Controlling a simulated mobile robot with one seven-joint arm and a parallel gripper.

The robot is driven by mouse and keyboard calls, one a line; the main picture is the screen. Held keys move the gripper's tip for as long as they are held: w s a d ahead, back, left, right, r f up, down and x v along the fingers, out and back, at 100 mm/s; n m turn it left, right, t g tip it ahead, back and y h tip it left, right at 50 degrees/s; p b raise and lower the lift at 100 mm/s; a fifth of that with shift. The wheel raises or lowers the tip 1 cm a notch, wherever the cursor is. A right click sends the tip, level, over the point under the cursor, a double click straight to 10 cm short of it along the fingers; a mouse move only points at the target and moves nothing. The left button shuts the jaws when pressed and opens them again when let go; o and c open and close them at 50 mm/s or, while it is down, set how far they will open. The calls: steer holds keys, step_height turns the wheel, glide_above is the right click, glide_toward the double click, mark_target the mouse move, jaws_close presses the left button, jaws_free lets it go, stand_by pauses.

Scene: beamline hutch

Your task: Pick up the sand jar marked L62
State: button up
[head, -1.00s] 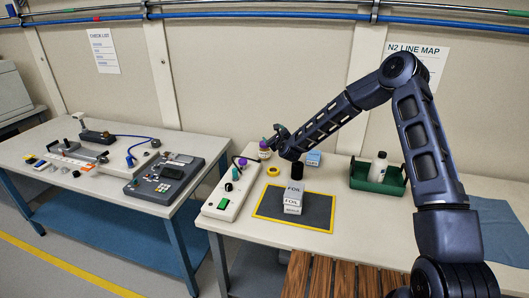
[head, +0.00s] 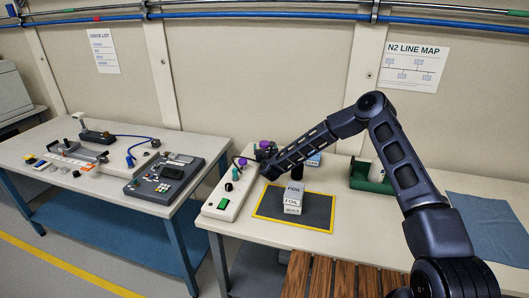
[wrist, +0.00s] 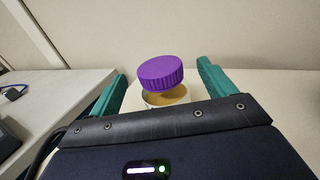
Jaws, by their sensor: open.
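A jar with a ribbed purple lid (wrist: 160,72) stands between my gripper's two green fingers in the wrist view. Its body (wrist: 168,98) looks pale with a tan content, and its lower part is hidden by my gripper housing. No marking on it can be read. My gripper (wrist: 160,69) is open, with one finger on each side of the jar and a visible gap to the lid. In the head view my gripper (head: 259,153) is low at the bench's back, and the purple lid (head: 265,144) shows just above it; the jar body is mostly hidden there.

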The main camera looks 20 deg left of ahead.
mark_target(264, 141)
steer(key=shift+x, duration=2.4)
steer(key=c, duration=1.1)
steer(key=shift+c, duration=1)
steer(key=shift+r, duration=0.15)
